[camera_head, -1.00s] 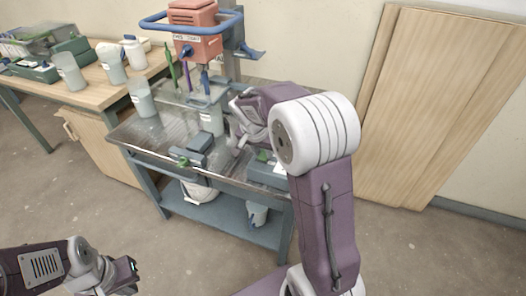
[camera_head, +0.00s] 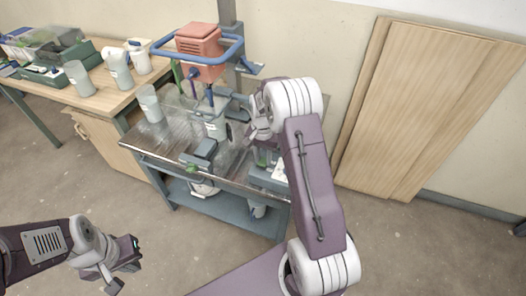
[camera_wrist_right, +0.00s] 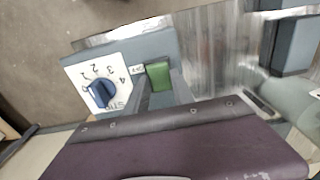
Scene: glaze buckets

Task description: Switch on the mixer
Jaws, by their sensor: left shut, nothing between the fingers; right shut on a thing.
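The mixer (camera_head: 199,45), with a red motor head and blue ring guard, stands on the metal-topped table. A bucket (camera_head: 215,128) is under its shaft. A blue-grey control box (camera_head: 266,181) sits at the table's front right. In the right wrist view the box carries a blue dial (camera_wrist_right: 101,93) on a numbered white plate and a green switch (camera_wrist_right: 158,75) beside a small label. My right gripper (camera_wrist_right: 161,92) is shut on the green switch, its fingers on either side. My left gripper (camera_head: 132,256) is shut and empty, low at the left, away from the table.
A blue-grey clamp-like device (camera_head: 202,153) lies left of the control box. A pale cup (camera_head: 150,103) stands at the table's back left. A wooden bench (camera_head: 105,95) holds several containers. Wooden boards (camera_head: 415,110) lean on the wall. The floor in front is clear.

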